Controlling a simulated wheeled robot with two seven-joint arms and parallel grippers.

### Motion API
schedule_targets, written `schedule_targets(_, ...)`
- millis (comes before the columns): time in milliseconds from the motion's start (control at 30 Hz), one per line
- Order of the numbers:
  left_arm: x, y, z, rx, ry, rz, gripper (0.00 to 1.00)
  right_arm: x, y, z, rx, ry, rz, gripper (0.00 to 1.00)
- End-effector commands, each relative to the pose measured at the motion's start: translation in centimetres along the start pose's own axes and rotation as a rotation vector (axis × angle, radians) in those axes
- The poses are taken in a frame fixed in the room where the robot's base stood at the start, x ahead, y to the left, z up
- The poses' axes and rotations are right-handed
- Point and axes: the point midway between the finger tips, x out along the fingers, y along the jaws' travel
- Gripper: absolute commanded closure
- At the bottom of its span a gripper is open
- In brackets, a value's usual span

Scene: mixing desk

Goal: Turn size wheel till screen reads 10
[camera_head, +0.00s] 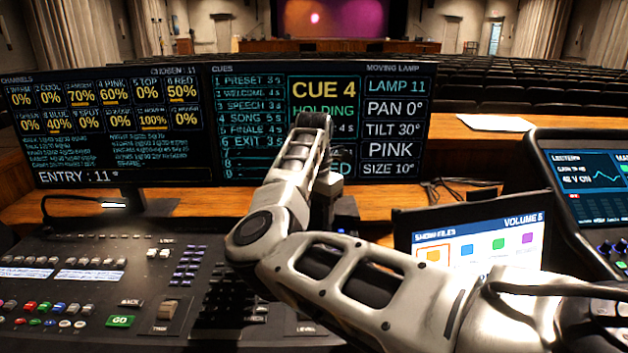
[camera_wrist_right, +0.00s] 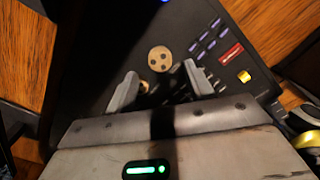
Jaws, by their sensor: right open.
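The cue screen (camera_head: 321,122) stands behind the desk. Its moving lamp column shows LAMP 11, PAN 0°, TILT 30°, PINK and SIZE 10° (camera_head: 388,169). My right gripper (camera_head: 326,200) is over the back part of the desk below this screen, largely hidden by my own arm. In the right wrist view my right gripper (camera_wrist_right: 161,72) is open, its two fingers apart and empty. A round tan wheel (camera_wrist_right: 160,59) with dark dots lies just beyond the fingertips, between their lines. I cannot read a label on it. My left gripper is not in view.
The mixing desk (camera_head: 60,250) carries many keys and a green GO button (camera_head: 120,321). A show files screen (camera_head: 470,240) stands right of my arm, with a lectern screen (camera_head: 590,185) beyond it. White paper (camera_head: 500,121) lies on the wooden ledge.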

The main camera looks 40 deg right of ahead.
Motion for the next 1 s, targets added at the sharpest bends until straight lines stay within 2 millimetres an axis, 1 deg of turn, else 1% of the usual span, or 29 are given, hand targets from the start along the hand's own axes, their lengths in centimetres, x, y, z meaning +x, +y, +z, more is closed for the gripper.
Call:
schedule_targets(33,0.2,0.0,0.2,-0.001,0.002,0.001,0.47,-1.3,0.1,0.0,0.001,-0.001,0.006,0.47)
schedule_targets(100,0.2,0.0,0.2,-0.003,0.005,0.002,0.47,-3.1,0.1,0.0,0.0,-0.001,0.007,0.47)
schedule_targets(300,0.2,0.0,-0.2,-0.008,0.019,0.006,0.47,-7.8,0.0,0.1,0.0,-0.002,0.005,0.47)
schedule_targets(400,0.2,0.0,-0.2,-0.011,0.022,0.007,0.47,-9.7,0.0,0.0,0.0,-0.001,0.003,0.47)
schedule_targets(500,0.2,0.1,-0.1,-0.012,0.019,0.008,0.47,-11.0,0.0,0.0,-0.001,-0.001,0.003,0.47)
schedule_targets(600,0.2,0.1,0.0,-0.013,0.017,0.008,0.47,-11.8,0.0,0.0,0.001,0.0,0.001,0.47)
schedule_targets(700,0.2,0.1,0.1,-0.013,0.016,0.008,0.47,-12.2,-0.1,0.0,0.001,0.0,0.0,0.47)
schedule_targets(1000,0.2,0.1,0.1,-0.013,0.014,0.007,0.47,-12.2,-0.1,0.0,0.001,0.0,0.0,0.47)
